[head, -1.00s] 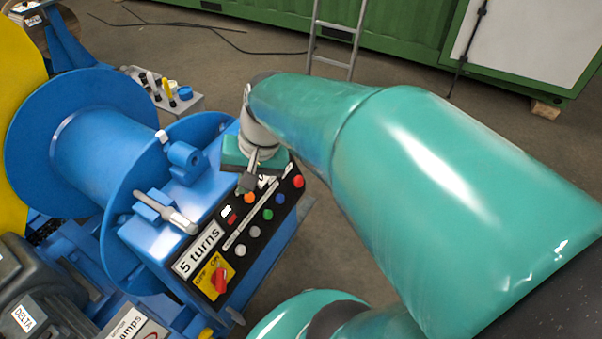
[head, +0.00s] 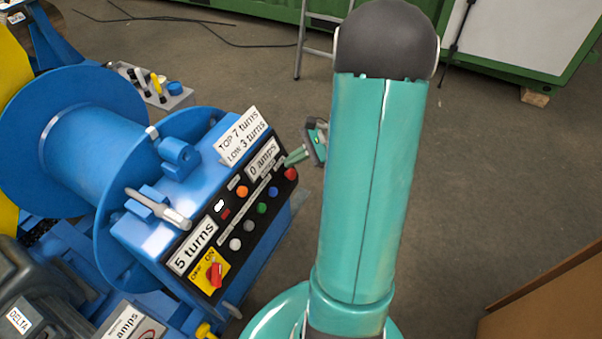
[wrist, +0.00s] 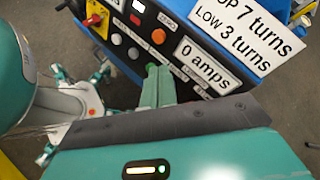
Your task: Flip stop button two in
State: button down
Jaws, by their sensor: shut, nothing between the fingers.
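The black control panel (head: 232,229) sits on the blue winch's sloping face. A round red button (head: 291,174) is at its upper right end; orange, blue, green, grey and white buttons line the panel. I cannot read which one is labelled stop button two. A small white switch (head: 219,206) and a small red one (head: 225,214) sit on the left part. My gripper (head: 287,163) is shut and empty at the panel's upper right, close to the red button; contact cannot be told. In the wrist view, its green fingers (wrist: 154,84) cover part of the panel near the orange button (wrist: 158,36).
A red OFF/ON knob (head: 215,275) is on a yellow plate at the panel's lower end. The blue drum (head: 90,150) stands left. A sign (head: 242,137) reading 7 and 3 turns rises behind the panel. Open floor (head: 480,200) lies right.

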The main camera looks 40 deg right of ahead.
aim_at(294, 174)
jog(key=s+d+f+m+t+h, duration=0.1)
jog(key=s+d+f+m+t, duration=0.2)
jog(key=d+f+m, duration=0.2)
jog(key=s+d+f+m+t+h, duration=0.1)
jog(key=s+d+f+m+t, duration=0.2)
jog(key=d+f+m, duration=0.2)
jog(key=d+f, duration=0.3)
jog(key=d, duration=0.1)
jog(key=x, duration=1.4)
jog(key=shift+d+f, duration=0.15)
jog(key=shift+w, duration=0.1)
